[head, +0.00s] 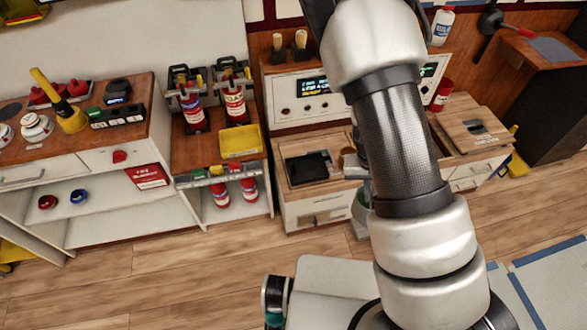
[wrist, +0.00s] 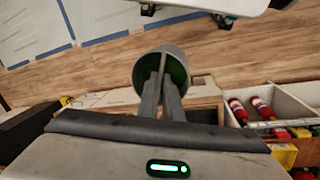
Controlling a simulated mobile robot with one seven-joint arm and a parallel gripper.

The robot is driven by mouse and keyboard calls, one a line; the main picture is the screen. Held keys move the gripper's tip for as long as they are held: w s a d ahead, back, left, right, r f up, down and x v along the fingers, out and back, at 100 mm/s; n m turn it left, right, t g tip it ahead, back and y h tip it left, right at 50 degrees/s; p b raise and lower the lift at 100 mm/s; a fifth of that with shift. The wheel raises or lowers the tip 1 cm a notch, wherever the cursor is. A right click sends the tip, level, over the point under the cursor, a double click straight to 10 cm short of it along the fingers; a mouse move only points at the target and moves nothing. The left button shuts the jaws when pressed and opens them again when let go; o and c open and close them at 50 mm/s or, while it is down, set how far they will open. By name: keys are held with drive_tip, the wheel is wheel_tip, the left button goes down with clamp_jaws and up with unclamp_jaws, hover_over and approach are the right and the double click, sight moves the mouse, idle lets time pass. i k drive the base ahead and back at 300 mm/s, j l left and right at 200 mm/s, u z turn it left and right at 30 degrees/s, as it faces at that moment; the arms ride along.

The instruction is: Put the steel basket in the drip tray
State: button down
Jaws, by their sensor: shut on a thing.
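In the wrist view my gripper (wrist: 164,72) is shut on the wall of a grey round open vessel with a dark green inside, which I take as the steel basket (wrist: 143,68). The wood floor shows beyond it. In the head view the basket (head: 361,216) shows only partly at the left edge of my arm, in front of the middle white cabinet; my arm hides most of it and the gripper. A black flat tray-like thing (head: 308,168) lies on that cabinet's wooden top, left of my arm. It may be the drip tray; I cannot tell for sure.
The middle cabinet (head: 318,212) has a drawer front with a handle. A yellow tray (head: 240,141) and fire extinguishers (head: 193,110) stand on the unit to its left. A wooden-topped cabinet (head: 470,124) stands right of my arm. The floor before the cabinets is clear.

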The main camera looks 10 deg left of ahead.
sight(306, 170)
drive_tip(key=i+j, duration=0.1)
drive_tip(key=j, duration=0.55)
drive_tip(key=i+j, duration=0.15)
drive_tip(key=j, duration=0.15)
drive_tip(key=i+j, duration=0.15)
drive_tip(key=j, duration=0.2)
drive_tip(key=i+j, duration=0.2)
drive_tip(key=j, duration=0.2)
drive_tip(key=u, duration=0.05)
